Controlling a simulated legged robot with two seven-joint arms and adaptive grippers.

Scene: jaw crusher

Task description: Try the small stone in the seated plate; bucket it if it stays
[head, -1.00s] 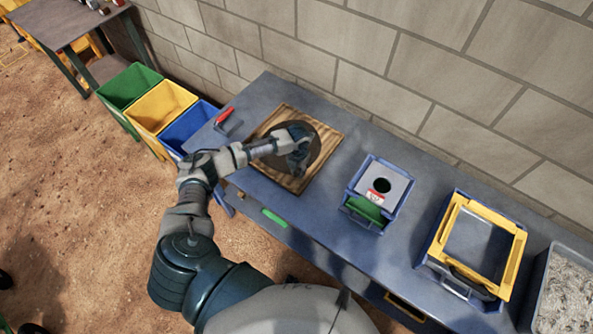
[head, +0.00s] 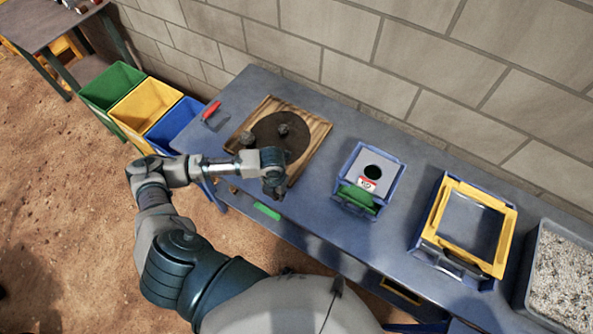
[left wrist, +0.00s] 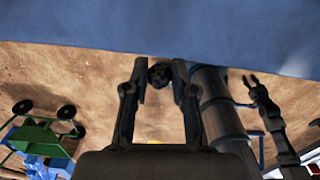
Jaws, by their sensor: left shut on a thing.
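My left gripper (head: 273,188) is at the front edge of the bench, in front of the wooden board. In the left wrist view its fingers (left wrist: 160,80) are shut on a small dark stone (left wrist: 159,73). In the head view the gripper hides that stone. The plate with one round hole (head: 374,166) sits in a blue-framed box with a green front, to the right of the gripper. My right gripper (left wrist: 250,85) shows small in the left wrist view, its fingers apart and empty. Green, yellow and blue buckets (head: 142,108) stand left of the bench.
A dark round disc (head: 268,140) lies on the wooden board (head: 318,127), with one stone on it and another at its left edge. A red-handled tool (head: 211,110) lies left. A yellow-framed box (head: 438,215) and a gravel tray (head: 528,262) stand right.

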